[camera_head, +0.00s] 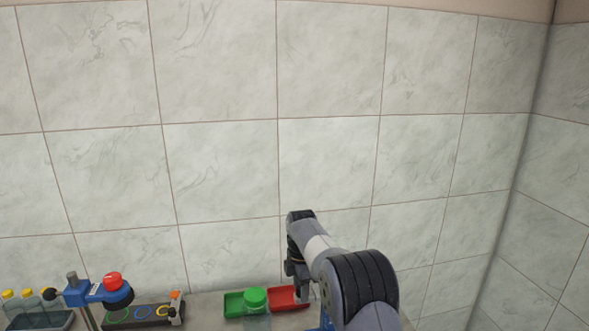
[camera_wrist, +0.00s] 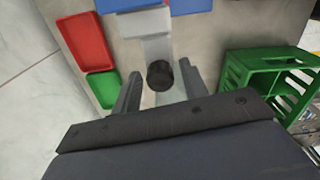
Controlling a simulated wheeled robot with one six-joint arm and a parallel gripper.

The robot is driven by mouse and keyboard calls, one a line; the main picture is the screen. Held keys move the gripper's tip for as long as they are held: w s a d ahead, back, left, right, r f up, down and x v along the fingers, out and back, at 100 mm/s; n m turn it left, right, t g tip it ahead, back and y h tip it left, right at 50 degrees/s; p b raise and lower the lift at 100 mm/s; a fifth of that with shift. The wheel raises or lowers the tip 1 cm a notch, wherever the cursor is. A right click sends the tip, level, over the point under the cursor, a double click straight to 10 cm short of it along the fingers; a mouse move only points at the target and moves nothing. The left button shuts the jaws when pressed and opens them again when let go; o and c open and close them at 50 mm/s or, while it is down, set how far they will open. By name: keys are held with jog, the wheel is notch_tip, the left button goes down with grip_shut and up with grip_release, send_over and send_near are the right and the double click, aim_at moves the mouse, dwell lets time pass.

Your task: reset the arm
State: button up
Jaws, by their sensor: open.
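My gripper shows in the wrist view (camera_wrist: 160,70) with its two grey fingers spread apart and nothing clearly held. A black round cap (camera_wrist: 160,76) on what looks like a clear bottle appears between the fingers in that view; I cannot tell how far below them it is. In the head view my arm reaches over the counter at the lower middle, its end close to the red tray (camera_head: 288,299). The fingers are hard to make out there.
A green-capped jar (camera_head: 256,297) stands in front of the green tray (camera_head: 232,305). A blue stand with a red knob (camera_head: 112,281), a dark panel with coloured rings (camera_head: 144,314) and yellow-capped bottles (camera_head: 28,300) are at left. A green crate (camera_wrist: 236,72) is right in the wrist view.

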notch_tip(320, 180, down, 5)
jog(key=b, duration=0.3)
jog(key=shift+r, duration=0.15)
notch_tip(320, 180, up, 10)
jog(key=p, duration=0.6)
jog(key=shift+p, duration=0.3)
jog(key=shift+s, duration=0.1)
jog(key=shift+s+a+m+b, duration=0.1)
jog(key=shift+s+m+b, duration=0.15)
jog(key=shift+m+b, duration=0.2)
jog(key=shift+s+a+r+m+t+b, duration=0.1)
jog(key=shift+s+r+m+t+b, duration=0.2)
jog(key=shift+s+m, duration=0.4)
jog(key=shift+s+a+r+m+t+b, duration=0.15)
jog(key=shift+s+m+b, duration=0.3)
jog(key=shift+m, duration=0.4)
jog(key=shift+s+r+m+t+b, duration=0.15)
jog(key=shift+s+r+m+b, duration=0.15)
jog(key=shift+s+m, duration=0.4)
jog(key=shift+w, duration=0.1)
jog(key=shift+d, duration=0.1)
